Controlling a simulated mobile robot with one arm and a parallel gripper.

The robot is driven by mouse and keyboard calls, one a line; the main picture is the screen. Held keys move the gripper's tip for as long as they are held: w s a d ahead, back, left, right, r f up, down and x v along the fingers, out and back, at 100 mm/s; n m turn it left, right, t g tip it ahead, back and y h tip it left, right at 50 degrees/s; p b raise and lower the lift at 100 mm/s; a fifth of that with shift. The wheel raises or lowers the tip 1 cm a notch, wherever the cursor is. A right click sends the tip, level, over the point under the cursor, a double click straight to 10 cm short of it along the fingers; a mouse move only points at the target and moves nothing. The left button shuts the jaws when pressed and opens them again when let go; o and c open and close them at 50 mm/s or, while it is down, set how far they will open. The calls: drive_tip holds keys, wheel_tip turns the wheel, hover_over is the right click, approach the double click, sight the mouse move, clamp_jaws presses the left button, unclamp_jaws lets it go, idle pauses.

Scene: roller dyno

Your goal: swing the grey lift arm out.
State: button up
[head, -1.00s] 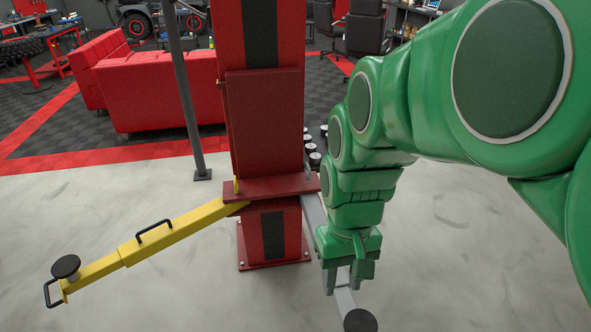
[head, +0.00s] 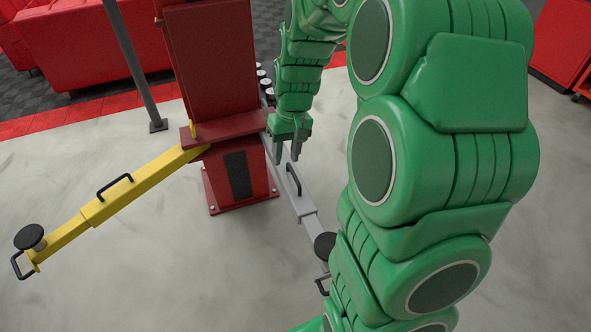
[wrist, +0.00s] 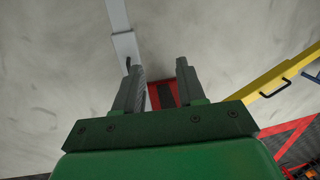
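The grey lift arm (head: 304,205) runs from the foot of the red post (head: 212,75) toward the lower right. It has a black handle (head: 294,178) on top and a round black pad (head: 325,245) at its outer end, partly hidden by my green arm. My gripper (head: 287,158) points down beside the post end of the grey arm, near the handle. Its fingers are apart and hold nothing. In the wrist view my gripper (wrist: 158,73) is open, with the grey arm (wrist: 126,46) running past its left finger. Whether a finger touches the arm I cannot tell.
A yellow lift arm (head: 120,194) with its own handle and pad reaches out to the left. A thin grey pole (head: 133,62) stands left of the post. A red sofa (head: 82,48) stands behind. The pale floor (head: 150,285) in front is clear.

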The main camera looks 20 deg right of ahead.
drive_tip(key=w+d+f, duration=0.5)
drive_tip(key=w+f, duration=0.3)
drive_tip(key=w, duration=0.1)
approach(294, 174)
drive_tip(key=shift+m+t, duration=0.4)
drive_tip(key=shift+s+a+f, duration=0.1)
drive_tip(key=shift+a+f, duration=0.1)
drive_tip(key=shift+f, duration=1.15)
drive_tip(key=shift+s+a+f, duration=0.15)
drive_tip(key=shift+a+f, duration=0.05)
drive_tip(key=shift+f, duration=1.15)
drive_tip(key=shift+s+a+f, duration=0.1)
drive_tip(key=shift+a+f, duration=0.1)
drive_tip(key=shift+f, duration=1.15)
drive_tip(key=shift+c, duration=0.2)
clamp_jaws()
